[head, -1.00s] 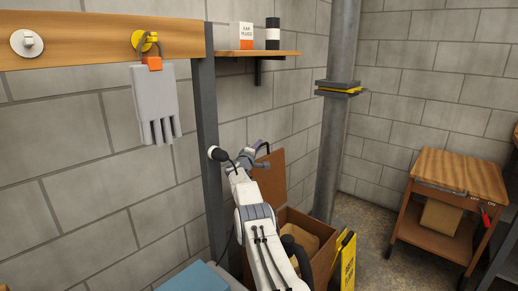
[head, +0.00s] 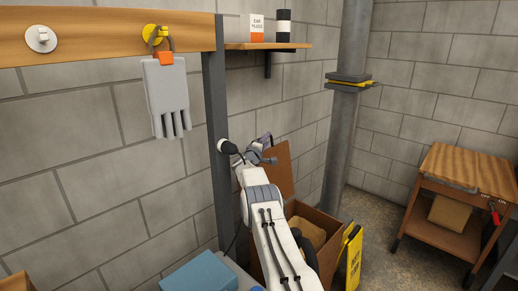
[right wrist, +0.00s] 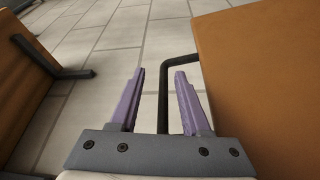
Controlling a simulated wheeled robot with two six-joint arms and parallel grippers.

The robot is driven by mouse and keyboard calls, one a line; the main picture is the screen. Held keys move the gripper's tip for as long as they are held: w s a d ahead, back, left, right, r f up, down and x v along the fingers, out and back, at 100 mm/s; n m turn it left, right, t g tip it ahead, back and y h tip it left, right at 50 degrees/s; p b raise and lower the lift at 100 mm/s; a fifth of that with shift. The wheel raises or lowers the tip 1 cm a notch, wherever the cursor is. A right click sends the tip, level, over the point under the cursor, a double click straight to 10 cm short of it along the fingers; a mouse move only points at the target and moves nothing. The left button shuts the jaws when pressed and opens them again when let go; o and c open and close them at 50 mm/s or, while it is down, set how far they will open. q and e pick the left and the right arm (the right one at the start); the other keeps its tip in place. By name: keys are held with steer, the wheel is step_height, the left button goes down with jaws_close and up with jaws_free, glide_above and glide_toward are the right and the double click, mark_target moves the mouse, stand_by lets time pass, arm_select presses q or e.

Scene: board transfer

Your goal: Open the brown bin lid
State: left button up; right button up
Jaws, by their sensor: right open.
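The brown bin (head: 325,222) stands by the wall with a tan object showing inside. Its brown lid (head: 277,171) stands raised and steeply tilted at the bin's far side; the lid also fills the right of the right wrist view (right wrist: 265,75). A black bar handle (right wrist: 163,95) sticks out from the lid's edge. My right gripper (head: 264,142) is at the lid's upper edge. Its purple fingers (right wrist: 160,73) are open, apart on either side of the handle as seen there; I cannot tell whether they touch it. My left gripper is not in view.
A yellow sign (head: 351,258) stands right of the bin, and a grey pipe (head: 346,130) rises behind it. A dark post (head: 216,130) is close left of my right arm. A wooden cart (head: 455,205) stands at right, with floor between. A blue box (head: 200,273) is at the bottom.

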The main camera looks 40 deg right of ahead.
steer(key=p+v, duration=0.1)
steer(key=v, duration=0.8)
steer(key=shift+a, duration=0.2)
steer(key=shift+s, duration=0.15)
stand_by(0.3)
